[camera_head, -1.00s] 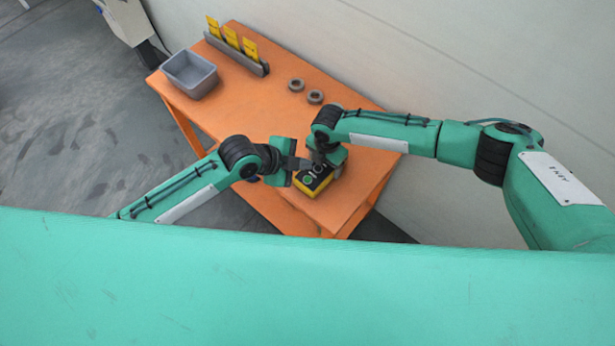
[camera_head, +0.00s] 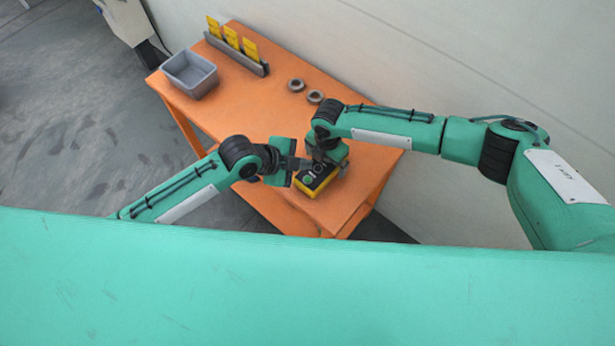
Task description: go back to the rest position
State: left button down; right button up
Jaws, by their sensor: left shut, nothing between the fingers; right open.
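My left gripper (camera_head: 297,164) is shut and empty. It is at the left edge of a yellow and black control box (camera_head: 318,186) with a green button on top; I cannot tell whether it touches the box. My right gripper (camera_head: 325,160) is open, above the far side of the same box, with its fingers pointing down and partly hidden by its own wrist. The box sits on the near right end of the orange table (camera_head: 240,115). The two grippers are close to each other.
A grey bin (camera_head: 190,75) stands at the table's far left. A rack (camera_head: 238,50) with yellow cards is along the back edge. Two grey rings (camera_head: 315,97) lie near the wall (camera_head: 430,70). The table's middle is clear.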

notch_tip(320, 180, up, 10)
dwell(0.3)
